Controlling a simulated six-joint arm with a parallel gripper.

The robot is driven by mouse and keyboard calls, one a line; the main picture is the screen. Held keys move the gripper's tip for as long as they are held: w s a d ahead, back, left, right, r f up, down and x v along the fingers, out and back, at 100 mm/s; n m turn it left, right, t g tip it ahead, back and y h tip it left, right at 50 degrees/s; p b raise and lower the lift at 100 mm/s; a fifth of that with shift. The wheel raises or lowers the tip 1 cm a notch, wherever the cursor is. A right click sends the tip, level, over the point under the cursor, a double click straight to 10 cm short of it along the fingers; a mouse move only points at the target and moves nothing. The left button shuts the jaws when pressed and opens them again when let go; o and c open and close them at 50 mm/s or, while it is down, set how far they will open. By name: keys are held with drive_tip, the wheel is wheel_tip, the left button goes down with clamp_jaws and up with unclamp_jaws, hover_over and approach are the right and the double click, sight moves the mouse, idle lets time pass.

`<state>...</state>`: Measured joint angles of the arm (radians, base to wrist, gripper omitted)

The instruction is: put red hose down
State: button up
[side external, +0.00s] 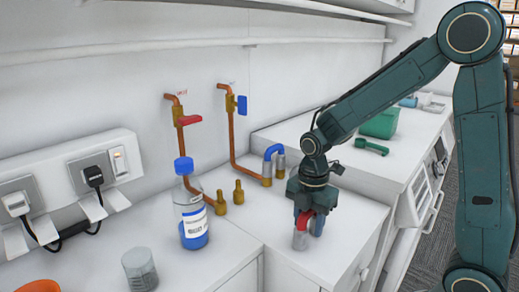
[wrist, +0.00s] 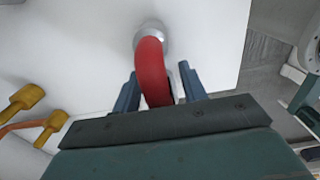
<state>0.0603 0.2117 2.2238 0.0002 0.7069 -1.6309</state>
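The red hose (wrist: 151,70) is a short, bent red tube with grey metal ends. It is between the fingers of my gripper (wrist: 159,84). In the wrist view the fingers stand apart on either side of it, with a narrow gap on the right. In the side view the red hose (side external: 303,217) is below my gripper (side external: 309,214), over the front counter, one metal end low at the surface; I cannot tell if it touches. The second end is mostly hidden. A blue hose (side external: 274,150) with metal ends is behind, at the copper pipes.
A blue-capped bottle (side external: 190,205) and a glass beaker (side external: 139,270) stand left on the counter (side external: 235,238). Brass nozzles (side external: 221,203) and copper pipes (side external: 184,150) are behind. A green container (side external: 380,122) and green handset (side external: 371,146) sit on the raised right counter.

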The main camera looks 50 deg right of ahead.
drive_tip(key=shift+r, duration=0.1)
wheel_tip(320, 180, up, 12)
drive_tip(key=shift+r, duration=0.1)
idle(0.7)
idle(0.5)
drive_tip(key=shift+s+a+r+m, duration=0.1)
drive_tip(key=shift+s+r+m, duration=0.15)
drive_tip(key=shift+s+m, duration=0.25)
drive_tip(key=s+a+r+m+t, duration=0.1)
drive_tip(key=s+m+t, duration=0.4)
drive_tip(key=s+m, duration=0.9)
drive_tip(key=r+m, duration=0.1)
drive_tip(key=m, duration=0.2)
drive_tip(key=shift+a+t, duration=0.3)
drive_tip(key=shift+a, duration=0.1)
